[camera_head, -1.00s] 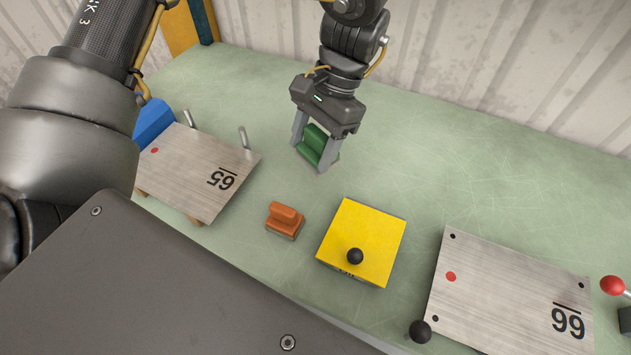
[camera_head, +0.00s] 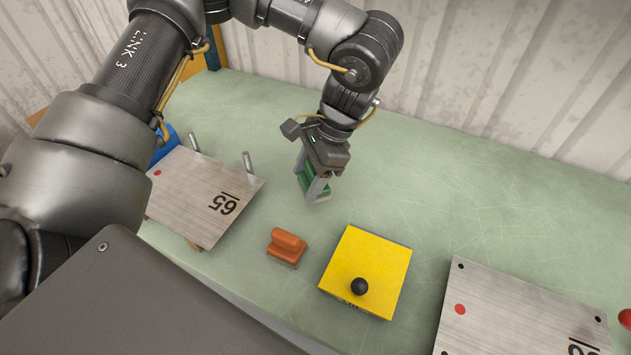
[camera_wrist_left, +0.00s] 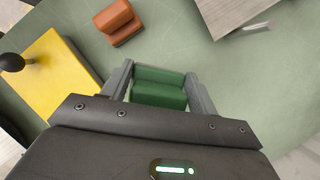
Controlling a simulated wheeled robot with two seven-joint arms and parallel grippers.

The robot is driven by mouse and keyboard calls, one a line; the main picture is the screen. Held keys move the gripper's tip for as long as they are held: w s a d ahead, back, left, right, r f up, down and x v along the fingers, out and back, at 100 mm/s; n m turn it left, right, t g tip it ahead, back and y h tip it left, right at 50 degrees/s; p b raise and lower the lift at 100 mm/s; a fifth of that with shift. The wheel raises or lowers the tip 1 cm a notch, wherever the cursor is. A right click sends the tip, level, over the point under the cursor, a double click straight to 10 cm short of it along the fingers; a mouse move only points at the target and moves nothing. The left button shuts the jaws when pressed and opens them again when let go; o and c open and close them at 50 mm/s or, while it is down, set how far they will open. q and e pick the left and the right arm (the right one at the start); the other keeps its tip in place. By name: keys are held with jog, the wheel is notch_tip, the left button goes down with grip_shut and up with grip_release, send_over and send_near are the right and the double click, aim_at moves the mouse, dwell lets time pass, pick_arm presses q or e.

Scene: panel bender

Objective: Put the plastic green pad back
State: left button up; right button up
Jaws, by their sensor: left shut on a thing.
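The green pad (camera_head: 307,180) is between the fingers of my left gripper (camera_head: 313,189), which is shut on it. In the head view the gripper partly hides the pad, close over the green table behind the yellow block. In the left wrist view the green pad (camera_wrist_left: 159,88) sits between both fingers (camera_wrist_left: 159,85). I cannot tell if the pad touches the table. An orange pad (camera_head: 286,247) of similar stepped shape lies on the table, in front of the gripper. My right gripper is not in view.
A yellow block (camera_head: 366,270) with a black knob stands right of the orange pad. A metal plate marked 65 (camera_head: 200,195) with two upright pins is at left. Another metal plate (camera_head: 510,315) lies at right. The table (camera_head: 480,190) is clear at the back right.

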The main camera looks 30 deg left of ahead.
pick_arm(q)
jog(key=w+f, duration=0.1)
jog(key=f, duration=0.1)
jog(key=w+f, duration=0.2)
jog(key=shift+w+a+f, duration=0.15)
jog(key=shift+a, duration=0.05)
notch_tip(320, 180, down, 3)
jog(key=shift+w+p, duration=0.15)
jog(key=shift+p, duration=0.7)
jog(key=shift+f, duration=0.25)
jog(key=shift+f, duration=0.1)
jog(key=o, duration=1)
jog(key=b+v, duration=0.2)
jog(key=v, duration=1)
